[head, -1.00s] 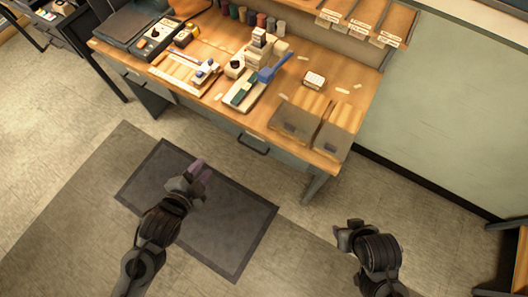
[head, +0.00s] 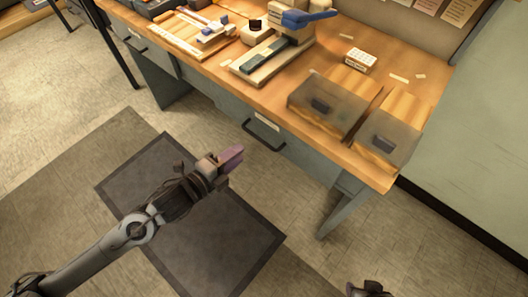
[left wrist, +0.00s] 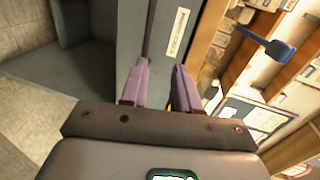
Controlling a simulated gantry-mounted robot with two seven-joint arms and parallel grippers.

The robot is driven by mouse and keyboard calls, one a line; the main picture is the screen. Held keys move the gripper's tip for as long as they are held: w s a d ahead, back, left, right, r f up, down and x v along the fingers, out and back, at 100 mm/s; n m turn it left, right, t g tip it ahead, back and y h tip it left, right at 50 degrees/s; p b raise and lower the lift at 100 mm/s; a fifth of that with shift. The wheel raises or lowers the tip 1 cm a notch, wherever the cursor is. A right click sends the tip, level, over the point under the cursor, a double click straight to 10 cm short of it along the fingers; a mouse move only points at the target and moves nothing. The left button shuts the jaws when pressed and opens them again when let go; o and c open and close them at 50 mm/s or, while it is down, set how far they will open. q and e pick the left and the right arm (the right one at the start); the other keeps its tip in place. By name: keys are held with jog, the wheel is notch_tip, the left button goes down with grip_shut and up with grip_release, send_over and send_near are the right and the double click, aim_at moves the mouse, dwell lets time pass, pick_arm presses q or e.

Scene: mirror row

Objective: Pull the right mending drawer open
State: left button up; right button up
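The right mending drawer (head: 240,118) is a grey-green front under the bench, with a dark bar handle (head: 263,137) and a white label. It looks closed. My left gripper (head: 231,160), with purple fingers, is in front of it, a little left of and below the handle in the head view. In the left wrist view the fingers (left wrist: 160,88) are apart with nothing between them; the drawer front (left wrist: 190,55) and its label lie beyond, and the dark handle (left wrist: 150,30) runs up from near the left finger. My right gripper (head: 368,290) is cut off at the bottom edge; its fingers cannot be made out.
A bench leg (head: 345,205) stands right of the drawer. The floor mat (head: 200,225) is clear.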

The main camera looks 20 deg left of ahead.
aim_at(260, 139)
pick_arm(q)
jog(key=b+x, duration=0.1)
jog(key=x, duration=0.3)
jog(key=f+b+x, duration=0.1)
jog(key=b+x, duration=0.1)
jog(key=x, duration=0.2)
jog(key=a+f+b+x, duration=0.1)
jog(key=x, duration=0.3)
jog(key=shift+s+b, duration=0.15)
jog(key=shift+b, duration=0.2)
pick_arm(e)
notch_tip(260, 139, down, 6)
pick_arm(q)
jog(key=shift+c, duration=0.2)
pick_arm(e)
jog(key=shift+s+f, duration=0.1)
pick_arm(q)
grip_shut()
